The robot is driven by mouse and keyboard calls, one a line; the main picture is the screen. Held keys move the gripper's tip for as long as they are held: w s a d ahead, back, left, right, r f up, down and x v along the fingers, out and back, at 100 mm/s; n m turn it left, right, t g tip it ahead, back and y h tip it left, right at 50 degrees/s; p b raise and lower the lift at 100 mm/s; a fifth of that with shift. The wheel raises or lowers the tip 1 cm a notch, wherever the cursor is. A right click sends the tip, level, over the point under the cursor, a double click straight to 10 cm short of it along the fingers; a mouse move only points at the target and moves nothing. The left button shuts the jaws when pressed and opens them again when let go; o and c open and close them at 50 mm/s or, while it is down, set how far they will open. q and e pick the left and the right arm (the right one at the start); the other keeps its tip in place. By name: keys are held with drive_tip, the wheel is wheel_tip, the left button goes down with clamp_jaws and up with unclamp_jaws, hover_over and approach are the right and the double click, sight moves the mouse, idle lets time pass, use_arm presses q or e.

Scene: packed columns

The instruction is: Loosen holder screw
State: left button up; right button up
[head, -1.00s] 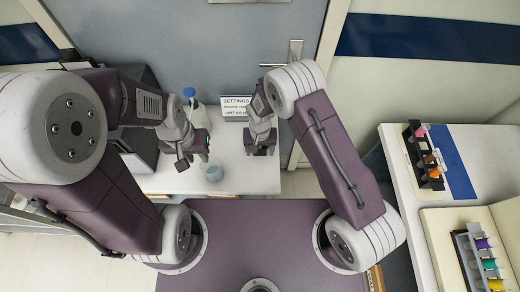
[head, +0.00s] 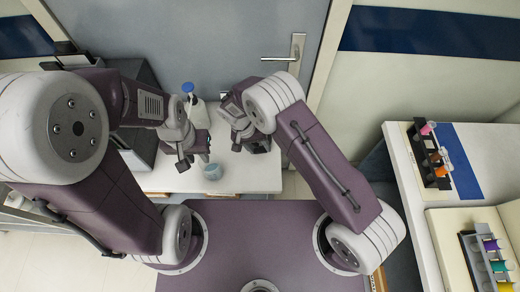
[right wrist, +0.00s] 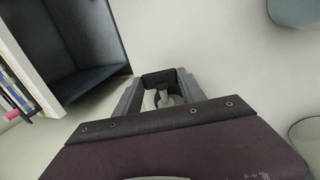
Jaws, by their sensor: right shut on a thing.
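My right gripper (head: 250,146) is over the far white counter in the head view. In the right wrist view its fingers (right wrist: 160,90) are shut on a small grey post-like part (right wrist: 164,98), with a pale surface behind. I cannot tell for sure that this part is the holder screw, since the fingers hide most of it. My left gripper (head: 193,160) hangs over the same counter, to the left of the right one. Its fingertips are too small and dark to show whether they are open.
A dark open-fronted box (right wrist: 85,40) is in the right wrist view. A right-hand bench (head: 408,170) holds racks of coloured items.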

drive_tip(key=h+b, duration=0.2)
drive_tip(key=b, duration=0.1)
drive_tip(key=shift+a+f, duration=0.3)
drive_tip(key=shift+f, duration=0.05)
drive_tip(key=shift+s+r+h+b, duration=0.1)
drive_tip(key=shift+r+h+b, duration=0.05)
drive_tip(key=shift+h+b, duration=0.55)
drive_tip(key=o, duration=1.4)
drive_tip(key=shift+c, duration=0.2)
drive_tip(key=shift+r, duration=0.1)
drive_tip(key=p+v, duration=0.1)
drive_tip(key=v, duration=0.8)
drive_tip(key=shift+p, duration=0.35)
